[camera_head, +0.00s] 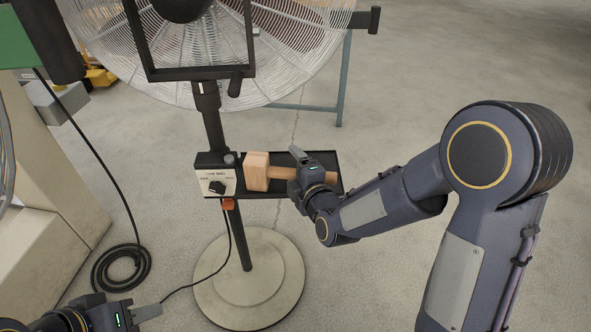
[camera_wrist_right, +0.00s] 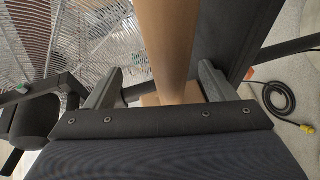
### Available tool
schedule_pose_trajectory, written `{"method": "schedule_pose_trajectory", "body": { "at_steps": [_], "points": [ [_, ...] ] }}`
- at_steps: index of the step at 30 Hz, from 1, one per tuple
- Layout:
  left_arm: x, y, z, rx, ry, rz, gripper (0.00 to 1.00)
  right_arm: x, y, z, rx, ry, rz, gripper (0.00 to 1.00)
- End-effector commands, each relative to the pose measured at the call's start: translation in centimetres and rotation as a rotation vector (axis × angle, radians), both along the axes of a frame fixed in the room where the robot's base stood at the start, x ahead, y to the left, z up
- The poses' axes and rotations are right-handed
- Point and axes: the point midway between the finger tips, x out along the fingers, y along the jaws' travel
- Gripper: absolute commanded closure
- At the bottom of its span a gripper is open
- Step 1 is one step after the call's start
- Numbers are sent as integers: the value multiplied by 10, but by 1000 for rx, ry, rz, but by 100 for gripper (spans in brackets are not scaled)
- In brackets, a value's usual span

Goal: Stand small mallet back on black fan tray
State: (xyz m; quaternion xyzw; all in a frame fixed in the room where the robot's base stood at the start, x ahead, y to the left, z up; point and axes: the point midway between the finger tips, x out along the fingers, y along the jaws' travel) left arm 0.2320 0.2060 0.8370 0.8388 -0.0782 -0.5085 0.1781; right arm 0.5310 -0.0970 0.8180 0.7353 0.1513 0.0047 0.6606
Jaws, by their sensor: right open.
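The wooden mallet (camera_head: 257,171) is at the black fan tray (camera_head: 270,194), its block head beside the control box and its handle pointing right along the tray. It looks laid over rather than upright. My right gripper (camera_head: 296,166) is at the handle and hides part of it. In the right wrist view the handle (camera_wrist_right: 168,40) passes between the two spread fingers (camera_wrist_right: 155,92), with gaps at both sides; the head is mostly hidden below. My left gripper (camera_head: 147,313) is at the bottom left, away from the tray, partly cut off; its opening is unclear.
The control box (camera_head: 216,175) with a black knob sits at the tray's left end, on the fan pole (camera_head: 236,235). The fan grille (camera_head: 290,60) rises behind. A round base (camera_head: 249,290) stands below. A coiled black cable (camera_head: 121,268) lies on the floor at left.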

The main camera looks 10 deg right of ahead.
Motion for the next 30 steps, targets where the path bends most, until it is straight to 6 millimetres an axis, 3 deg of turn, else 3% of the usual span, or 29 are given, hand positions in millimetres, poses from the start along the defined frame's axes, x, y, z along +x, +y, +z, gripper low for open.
{"method": "schedule_pose_trajectory", "body": {
  "at_steps": [1, 11, 18, 30],
  "points": [
    [0, 0, -2, 0, 0, 0, 64, -5, 0, -14, -8, 37, 5, 5],
    [0, 0, -1, 0, 0, 0, 64, -6, 0, -13, -7, 38, 4, 5],
    [0, 0, 0, 0, 0, 0, 64, -16, -3, -10, -7, 36, 3, 0],
    [0, 0, 1, 0, 0, 0, 64, -35, -9, -6, -8, 38, 1, 0]
  ]
}}
